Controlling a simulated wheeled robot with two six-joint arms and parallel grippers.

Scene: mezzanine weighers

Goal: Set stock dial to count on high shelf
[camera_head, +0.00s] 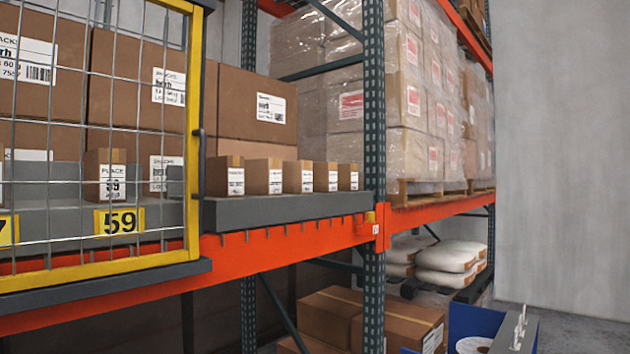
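No stock dial can be made out in the head view. The high shelf (290,243) has an orange beam. On it, a long grey tray (300,207) holds a row of several small brown cartons (264,177) with white labels. Another small carton (105,176) stands behind a yellow-framed wire mesh gate (195,130), which covers the left part of the shelf. A yellow tag reading 59 (119,221) shows through the mesh, and part of another tag shows at the left edge. Neither of my grippers is in view.
Large cartons (245,100) stand behind the row. A green rack upright (374,120) separates it from wrapped pallet loads (405,90). White sacks (445,257) and cartons (400,325) lie below. A blue box-like object (472,322) stands at the bottom right, with bare floor (575,330) beside it.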

